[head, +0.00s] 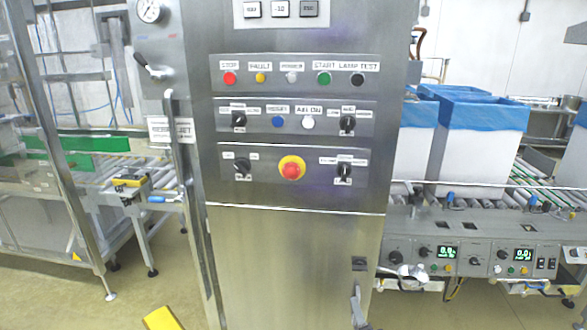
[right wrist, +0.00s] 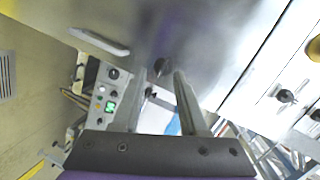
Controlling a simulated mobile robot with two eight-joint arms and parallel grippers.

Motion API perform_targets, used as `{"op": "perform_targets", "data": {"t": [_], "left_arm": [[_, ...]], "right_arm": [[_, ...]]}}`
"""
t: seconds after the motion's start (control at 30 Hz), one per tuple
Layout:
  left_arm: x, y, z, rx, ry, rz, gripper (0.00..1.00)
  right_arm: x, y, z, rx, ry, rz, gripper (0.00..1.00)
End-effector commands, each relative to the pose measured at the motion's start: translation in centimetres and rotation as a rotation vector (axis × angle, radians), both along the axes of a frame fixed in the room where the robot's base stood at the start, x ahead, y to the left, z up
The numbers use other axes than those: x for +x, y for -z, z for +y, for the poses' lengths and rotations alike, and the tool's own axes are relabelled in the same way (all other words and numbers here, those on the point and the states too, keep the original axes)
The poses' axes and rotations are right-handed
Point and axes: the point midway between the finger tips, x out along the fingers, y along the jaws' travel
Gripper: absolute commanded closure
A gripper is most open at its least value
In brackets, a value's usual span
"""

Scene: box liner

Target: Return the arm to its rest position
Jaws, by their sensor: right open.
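My right gripper (right wrist: 160,84) shows in the right wrist view, with its two fingers apart and nothing seen held between them. Beyond its fingertips is the steel face of the control cabinet (head: 290,260), which also fills much of the right wrist view (right wrist: 200,35). A small dark fitting (right wrist: 159,67) on the cabinet face appears near the fingertips; I cannot tell whether they touch it. I cannot make out my right gripper clearly in the head view. My left gripper is in neither view.
The cabinet carries several buttons and a red emergency stop (head: 291,169). A conveyor console (head: 470,255) stands at the right, below blue-lined white boxes (head: 470,150). A roller conveyor (head: 100,180) is at the left. A yellow object (head: 162,319) shows at the bottom.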

Motion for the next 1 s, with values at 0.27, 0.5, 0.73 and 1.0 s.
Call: {"op": "perform_targets", "data": {"t": [0.27, 0.5, 0.73, 1.0], "left_arm": [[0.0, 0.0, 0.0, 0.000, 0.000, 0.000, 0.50], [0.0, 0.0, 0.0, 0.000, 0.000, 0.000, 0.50], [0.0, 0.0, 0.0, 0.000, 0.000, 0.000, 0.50], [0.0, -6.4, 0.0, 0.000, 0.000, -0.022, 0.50]], "right_arm": [[-11.2, 1.3, 2.3, -0.488, -0.328, 0.360, 0.57], [-21.7, 3.9, 1.5, -0.807, -0.597, 0.618, 0.57], [-29.7, 5.9, 0.0, -0.993, -0.800, 0.798, 0.57], [-30.9, -0.2, -0.3, -1.029, -0.825, 0.810, 0.57]]}}
